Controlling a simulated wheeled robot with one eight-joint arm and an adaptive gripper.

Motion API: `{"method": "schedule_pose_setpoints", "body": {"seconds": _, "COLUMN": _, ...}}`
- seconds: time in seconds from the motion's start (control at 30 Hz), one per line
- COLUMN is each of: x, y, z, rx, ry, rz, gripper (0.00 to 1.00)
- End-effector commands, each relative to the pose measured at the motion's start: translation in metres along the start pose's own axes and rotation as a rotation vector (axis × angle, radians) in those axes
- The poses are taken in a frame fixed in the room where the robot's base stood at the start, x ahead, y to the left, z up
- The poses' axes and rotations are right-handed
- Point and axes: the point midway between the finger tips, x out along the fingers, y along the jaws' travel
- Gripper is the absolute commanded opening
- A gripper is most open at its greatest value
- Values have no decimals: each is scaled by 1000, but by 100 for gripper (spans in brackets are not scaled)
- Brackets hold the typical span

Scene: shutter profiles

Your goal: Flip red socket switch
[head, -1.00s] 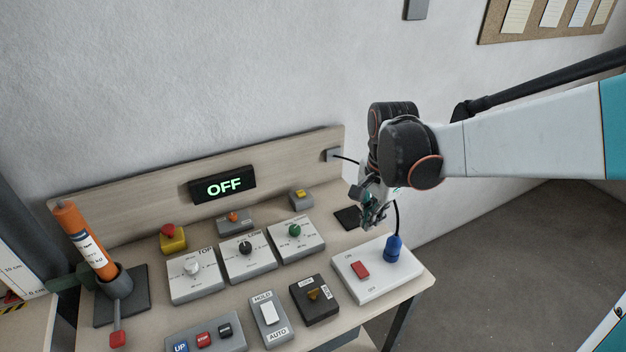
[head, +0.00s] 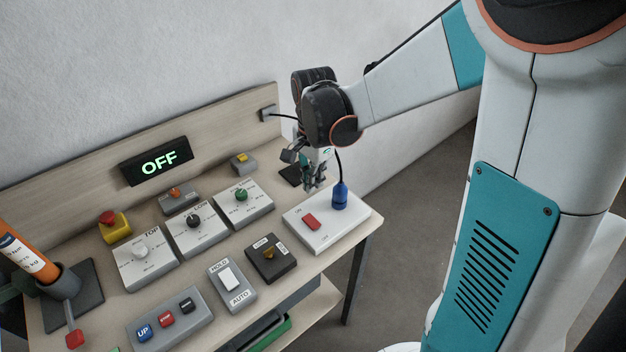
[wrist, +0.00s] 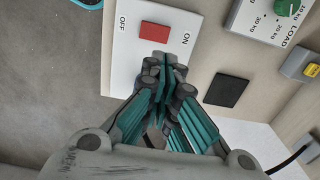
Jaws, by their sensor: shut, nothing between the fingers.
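The red socket switch (head: 312,221) sits on a white socket plate (head: 318,243) at the right end of the bench, with ON marked on its far side and OFF on its near side. A blue plug (head: 339,196) with a black cable stands on the same plate. My gripper (head: 315,188) is shut and empty, above the plate's far edge, behind the switch. In the wrist view, my closed fingertips (wrist: 163,62) point at the ON side of the red switch (wrist: 154,32). I cannot tell whether they touch it.
A display (head: 157,161) reads OFF. Left of the socket plate are a black box with an orange knob (head: 269,252), a HOLD/AUTO switch (head: 229,277) and a dial box with a green knob (head: 241,195). A dark square pad (wrist: 227,90) lies near my gripper.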

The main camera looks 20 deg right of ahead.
Motion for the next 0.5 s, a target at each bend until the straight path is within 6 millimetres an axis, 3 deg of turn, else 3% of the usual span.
{"method": "schedule_pose_setpoints", "body": {"seconds": 0.03, "x": 14, "y": 0, "z": 0, "rx": 0, "ry": 0, "rz": 0, "gripper": 0}}
{"method": "schedule_pose_setpoints", "body": {"seconds": 0.2, "x": 48, "y": 0, "z": 0, "rx": 0, "ry": 0, "rz": 0, "gripper": 0}}
{"method": "schedule_pose_setpoints", "body": {"seconds": 0.5, "x": 38, "y": 6, "z": 0, "rx": 0, "ry": 0, "rz": 0, "gripper": 0}}
